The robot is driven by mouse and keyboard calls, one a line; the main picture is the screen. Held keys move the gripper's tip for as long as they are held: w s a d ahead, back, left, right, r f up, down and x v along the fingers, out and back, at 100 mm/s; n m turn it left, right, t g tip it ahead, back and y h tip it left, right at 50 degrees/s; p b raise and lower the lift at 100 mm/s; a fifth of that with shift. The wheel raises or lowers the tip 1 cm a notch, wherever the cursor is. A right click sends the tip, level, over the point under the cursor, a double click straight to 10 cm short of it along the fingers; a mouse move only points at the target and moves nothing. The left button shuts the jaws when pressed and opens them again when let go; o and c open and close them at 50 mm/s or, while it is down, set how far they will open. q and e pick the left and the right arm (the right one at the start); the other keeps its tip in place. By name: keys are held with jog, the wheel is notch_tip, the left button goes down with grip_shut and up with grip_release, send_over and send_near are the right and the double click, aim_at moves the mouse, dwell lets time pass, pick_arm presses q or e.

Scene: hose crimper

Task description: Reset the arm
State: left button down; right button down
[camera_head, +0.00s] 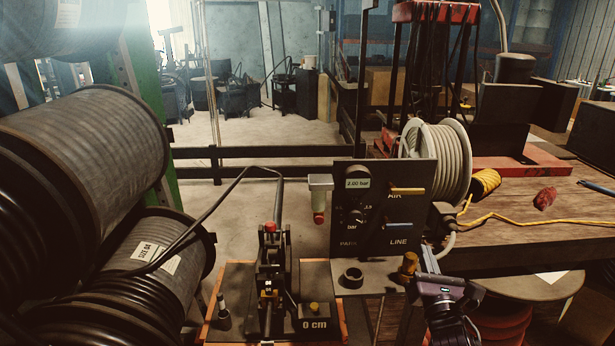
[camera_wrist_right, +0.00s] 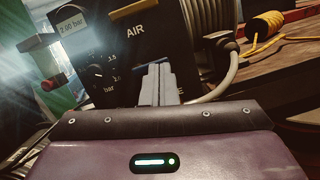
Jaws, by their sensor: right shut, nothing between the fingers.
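My right gripper (camera_head: 430,260) is in front of the lower right of the black control panel (camera_head: 345,225). In the right wrist view its two grey fingers (camera_wrist_right: 157,84) are shut together with nothing between them, and they cover part of the panel's lower lettering. A brass-coloured knob (camera_head: 410,262) stands just left of the fingers in the head view; I cannot tell whether they touch. The panel carries a display reading 2.00 bar (camera_head: 358,183), a round dial (camera_head: 355,216), a yellow AIR lever (camera_head: 407,191) and a LINE label. My left gripper is not in view.
The crimper (camera_head: 271,260) stands on an orange-edged base beside a block marked 0 cm (camera_head: 314,324). Large hose reels (camera_head: 95,140) fill the left. A grey hose reel (camera_head: 440,160) stands behind the panel. The wooden table (camera_head: 535,215) at right holds yellow cord (camera_head: 484,184) and a red rag (camera_head: 544,198).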

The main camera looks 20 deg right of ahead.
jog(key=s+a+f+m+g+y, duration=0.2)
jog(key=s+a+f+m+g, duration=0.1)
jog(key=a+f+m+g, duration=0.25)
jog(key=s+a+f+m+g+y, duration=0.1)
jog(key=s+a+f+m+g, duration=0.15)
jog(key=a+f+m, duration=0.4)
jog(key=s+a+f+m+g+y, duration=0.2)
jog(key=s+a+m+g, duration=0.2)
jog(key=s+m, duration=0.4)
jog(key=s+a+f+m+g+y, duration=0.15)
jog(key=s+a+m+g, duration=0.25)
jog(key=s+m, duration=0.4)
notch_tip(320, 180, down, 33)
jog(key=s+g, duration=0.2)
jog(key=s, duration=0.1)
jog(key=s+d+f, duration=0.3)
jog(key=s+f, duration=1.2)
jog(key=s, duration=0.3)
jog(key=shift+s+d+f+n+g, duration=0.2)
jog(key=shift+f+n+g, duration=0.1)
jog(key=shift+f+g, duration=0.1)
jog(key=shift+h, duration=0.25)
